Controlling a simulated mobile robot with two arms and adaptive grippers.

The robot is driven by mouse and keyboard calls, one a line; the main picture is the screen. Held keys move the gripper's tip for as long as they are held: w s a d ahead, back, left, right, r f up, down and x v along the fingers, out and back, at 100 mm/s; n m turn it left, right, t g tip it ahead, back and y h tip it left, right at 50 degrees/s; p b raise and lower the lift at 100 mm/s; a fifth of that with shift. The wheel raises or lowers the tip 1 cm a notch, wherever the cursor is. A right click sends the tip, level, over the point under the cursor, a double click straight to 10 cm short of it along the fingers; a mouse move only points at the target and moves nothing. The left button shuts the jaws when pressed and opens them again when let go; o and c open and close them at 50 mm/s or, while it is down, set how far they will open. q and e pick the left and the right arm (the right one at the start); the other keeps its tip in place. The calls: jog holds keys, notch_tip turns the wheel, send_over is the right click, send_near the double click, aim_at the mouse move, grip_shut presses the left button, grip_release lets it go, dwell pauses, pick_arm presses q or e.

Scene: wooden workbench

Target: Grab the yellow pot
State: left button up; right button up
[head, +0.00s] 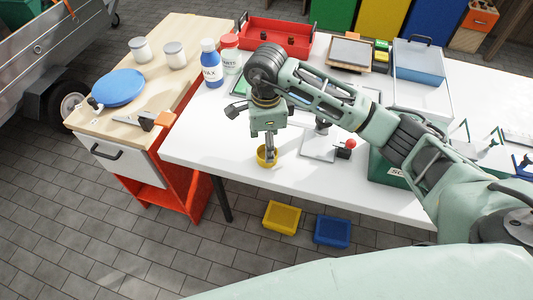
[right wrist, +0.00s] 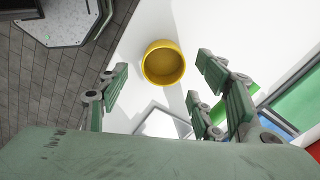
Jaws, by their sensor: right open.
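The yellow pot (head: 263,161) stands on the white table near its front edge, below my right gripper (head: 270,149). It is a small round pot, and its open top shows in the right wrist view (right wrist: 163,66). In that view, my right gripper (right wrist: 158,82) is open, with green finger pads on both sides and the pot ahead between them. The fingers do not appear to touch the pot. In the head view the fingers hide part of it. My left gripper is in neither view.
A blue bottle (head: 210,66) and a red-lidded jar (head: 230,52) stand behind on the left. A grey plate (head: 318,146) and a small red-topped object (head: 350,144) lie to the pot's right. A wooden bench (head: 101,125) adjoins on the left.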

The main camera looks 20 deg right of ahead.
jog(key=shift+d+f+p, duration=0.15)
jog(key=shift+f+p, duration=0.55)
jog(key=shift+f, duration=2.1)
jog(key=c, duration=1)
